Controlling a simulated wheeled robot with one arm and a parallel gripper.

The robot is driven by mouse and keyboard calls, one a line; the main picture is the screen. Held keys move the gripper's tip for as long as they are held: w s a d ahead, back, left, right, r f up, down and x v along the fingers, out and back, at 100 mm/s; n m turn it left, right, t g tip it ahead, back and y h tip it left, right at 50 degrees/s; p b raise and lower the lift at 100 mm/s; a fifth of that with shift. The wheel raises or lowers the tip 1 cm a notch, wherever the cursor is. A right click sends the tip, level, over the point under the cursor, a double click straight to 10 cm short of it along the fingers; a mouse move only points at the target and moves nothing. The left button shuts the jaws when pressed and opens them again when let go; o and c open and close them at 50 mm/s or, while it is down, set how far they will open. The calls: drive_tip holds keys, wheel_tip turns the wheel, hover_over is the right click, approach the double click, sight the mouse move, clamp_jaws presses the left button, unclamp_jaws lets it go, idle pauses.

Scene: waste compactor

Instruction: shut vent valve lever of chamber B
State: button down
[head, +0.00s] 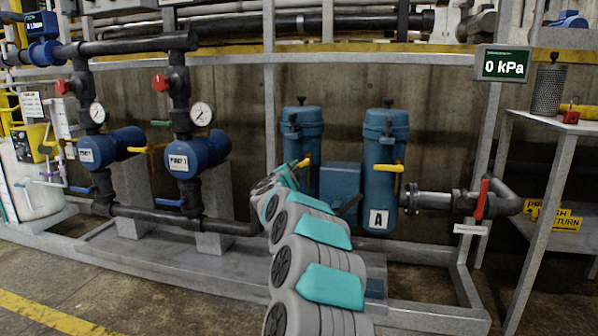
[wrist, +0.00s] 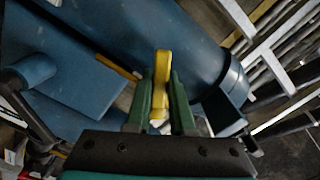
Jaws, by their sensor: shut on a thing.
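Two blue cylindrical chambers stand on the skid in the head view. The right one (head: 384,180) carries the label A. The left one (head: 308,125) is partly hidden by my arm, and no letter shows on it; it is likely chamber B. Its yellow vent lever (head: 304,162) shows at the end of my arm. In the wrist view, my gripper (wrist: 161,95) is shut on the yellow lever (wrist: 162,65), with a green finger on each side. The chamber body (wrist: 185,45) lies close behind it.
Chamber A has its own yellow lever (head: 386,168) and a pipe with a red-handled valve (head: 482,199) at right. A blue box (head: 341,186) sits between the chambers. A display (head: 502,64) reads 0 kPa. Blue pumps (head: 197,155) and pipes stand at left.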

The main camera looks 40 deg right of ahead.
drive_tip(key=m, duration=0.1)
drive_tip(key=r+m, duration=0.1)
drive_tip(key=m, duration=0.1)
drive_tip(key=shift+w+a+m, duration=0.2)
drive_tip(key=shift+m, duration=0.1)
drive_tip(key=shift+r+m+b, duration=0.15)
drive_tip(key=shift+r+m, duration=0.1)
drive_tip(key=shift+m, duration=0.5)
drive_tip(key=shift+r+m+b, duration=0.15)
drive_tip(key=shift+r+m, duration=0.05)
drive_tip(key=shift+m, duration=0.55)
drive_tip(key=c, duration=0.8)
unclamp_jaws()
drive_tip(key=shift+r, duration=0.1)
drive_tip(key=shift+v, duration=3.9)
